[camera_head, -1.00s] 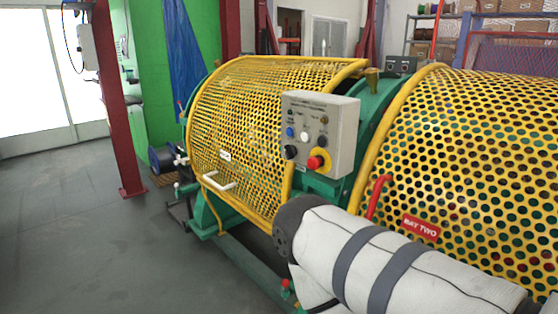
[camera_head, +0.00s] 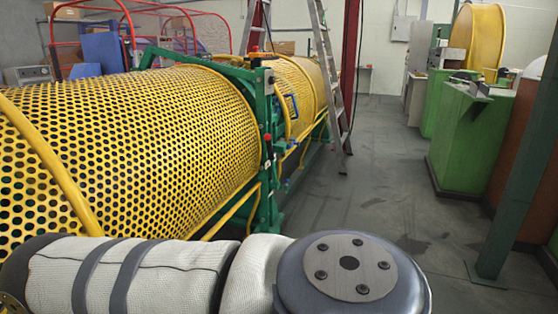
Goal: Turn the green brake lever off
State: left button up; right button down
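No green brake lever can be made out for certain in the head view. The yellow perforated guard (camera_head: 130,140) of the strander fills the left side. A green machine frame (camera_head: 268,150) stands at its right end, with small fittings on it too small to tell apart. A white-sleeved link of my own arm crosses the bottom and hides the floor and lower machine there. Neither of my grippers is in view.
A stepladder (camera_head: 328,70) stands beside the far guard section (camera_head: 297,85). Green cabinets (camera_head: 470,135) and a green post (camera_head: 518,170) stand at the right. The grey floor (camera_head: 375,175) between machine and cabinets is open.

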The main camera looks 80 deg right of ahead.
aim_at(273, 164)
jog(key=z, duration=2.6)
